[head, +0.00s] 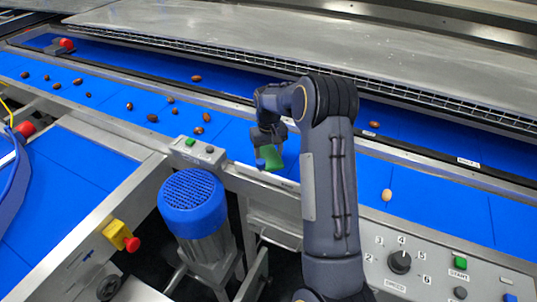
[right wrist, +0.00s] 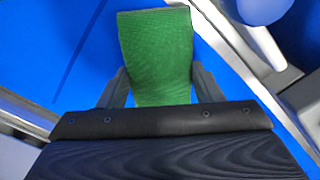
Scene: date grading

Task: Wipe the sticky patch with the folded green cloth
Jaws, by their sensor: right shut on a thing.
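The folded green cloth (head: 271,157) hangs from my right gripper (head: 268,148) over the near side of the blue belt. In the right wrist view the cloth (right wrist: 155,45) is a flat, ribbed green pad between the two dark fingers of my right gripper (right wrist: 160,85), which are shut on it. I cannot tell whether the cloth touches the belt. I cannot make out the sticky patch in either view; the cloth or my arm may hide it. My left gripper is out of view.
Several brown dates (head: 152,118) lie on the blue belt (head: 235,125), mostly left of my gripper. A paler date (head: 387,195) lies at right. A metal rail edges the belt. A blue-capped motor (head: 193,190), a switch box (head: 197,151) and a control panel (head: 415,265) stand in front.

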